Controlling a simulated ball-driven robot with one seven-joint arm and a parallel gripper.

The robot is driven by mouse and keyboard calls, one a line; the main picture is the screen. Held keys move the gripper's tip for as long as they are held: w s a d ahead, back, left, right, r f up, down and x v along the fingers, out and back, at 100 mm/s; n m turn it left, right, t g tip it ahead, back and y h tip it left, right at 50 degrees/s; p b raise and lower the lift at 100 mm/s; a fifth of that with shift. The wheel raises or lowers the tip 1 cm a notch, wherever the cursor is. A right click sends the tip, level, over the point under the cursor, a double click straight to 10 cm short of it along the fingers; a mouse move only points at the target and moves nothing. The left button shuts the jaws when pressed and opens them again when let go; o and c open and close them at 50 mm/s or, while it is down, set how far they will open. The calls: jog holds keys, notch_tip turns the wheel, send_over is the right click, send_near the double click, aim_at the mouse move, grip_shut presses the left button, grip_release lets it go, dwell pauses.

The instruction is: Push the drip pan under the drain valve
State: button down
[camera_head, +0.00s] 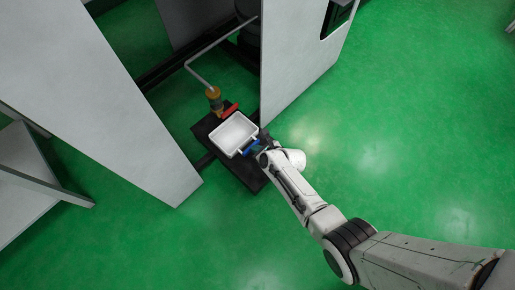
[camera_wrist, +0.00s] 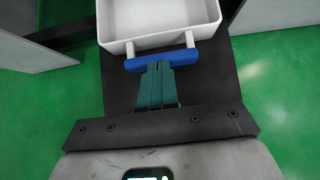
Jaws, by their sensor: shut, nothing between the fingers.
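The drip pan (camera_head: 234,133) is a white, open, rectangular tray with a blue handle (camera_head: 250,147) on its near side. It sits on a dark mat or plate (camera_head: 248,175). The drain valve (camera_head: 214,98) is a brass fitting with a red lever at the end of a grey pipe, at the pan's far left edge. My gripper (camera_wrist: 159,66) is shut and empty, its teal fingertips at the pan's blue handle (camera_wrist: 175,54); I cannot tell if they touch. The pan (camera_wrist: 158,20) is only partly in the wrist view.
White panels stand on the left (camera_head: 105,100) and right (camera_head: 303,50) of the opening around the pan. A dark cylinder (camera_head: 249,35) is behind, by the pipe. A white shelf (camera_head: 30,185) stands at far left. Green floor is clear at right.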

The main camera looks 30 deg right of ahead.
jog(key=b, duration=0.2)
send_near(242, 137)
jog(key=w+a, duration=0.2)
jog(key=a, duration=0.1)
jog(key=shift+w+f, duration=0.15)
jog(key=shift+w+a, duration=0.25)
jog(key=shift+w, duration=0.35)
